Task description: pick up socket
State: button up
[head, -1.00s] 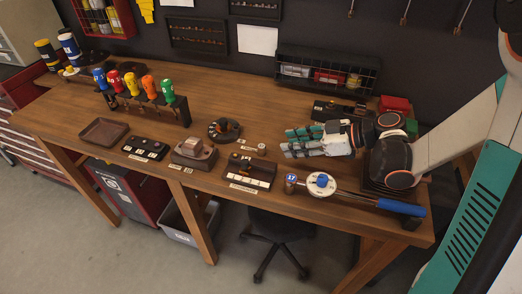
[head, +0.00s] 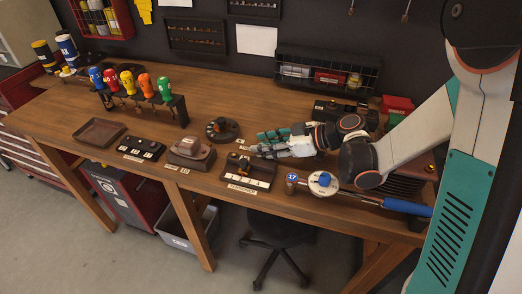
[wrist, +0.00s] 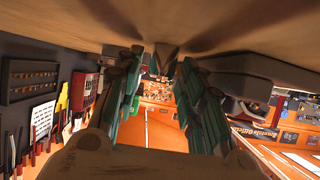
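A short metal socket marked 17 (head: 291,182) stands upright near the table's front edge, beside a round white dial with a blue centre (head: 323,183). My gripper (head: 263,144) is above the table, behind and to the left of this socket and apart from it. Its teal fingers point left in the head view. In the wrist view the two fingers (wrist: 160,100) stand apart with nothing held between them. I cannot make out the socket in the wrist view. The fingers hide part of the table where a small pale cylinder was visible earlier.
A black holder with white keys (head: 247,174) lies in front of my fingers. A brown block (head: 191,151) and a round dark holder (head: 222,130) are to the left. A blue-handled tool (head: 408,207) lies along the right front edge. A wire rack (head: 325,72) stands behind.

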jog(key=c, duration=0.8)
jog(key=shift+r, duration=0.15)
